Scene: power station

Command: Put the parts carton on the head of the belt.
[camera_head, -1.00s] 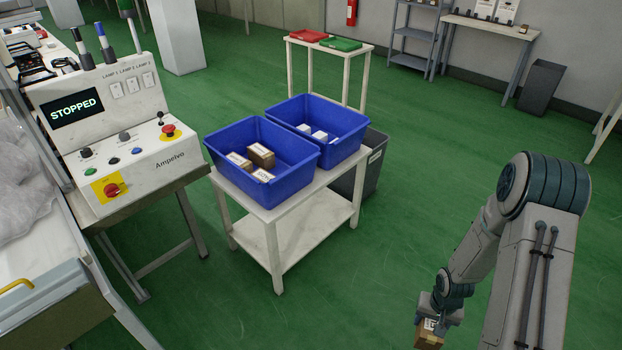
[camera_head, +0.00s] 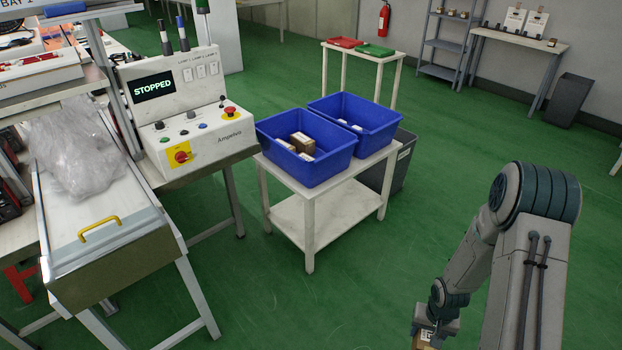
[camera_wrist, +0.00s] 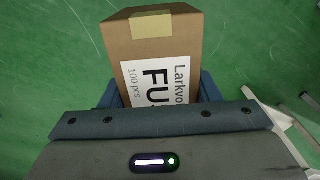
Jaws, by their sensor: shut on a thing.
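A brown parts carton (camera_wrist: 155,42) with a white label reading "Larkvo", "FU" and "100 pcs" is held in my gripper (camera_wrist: 158,92), seen in the wrist view. The carton (camera_head: 423,341) shows only partly at the bottom edge of the head view, below the wrist, over open floor. My gripper is shut on it. At left in the head view is a bench-like unit with a pale flat top (camera_head: 90,235), which may be the belt; I cannot tell for sure.
A control box (camera_head: 190,130) reading "STOPPED" stands beside that unit. A white table (camera_head: 310,197) holds two blue bins (camera_head: 305,165) with small boxes, with a grey bin (camera_head: 402,165) behind. Green floor is clear between this table and my arm.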

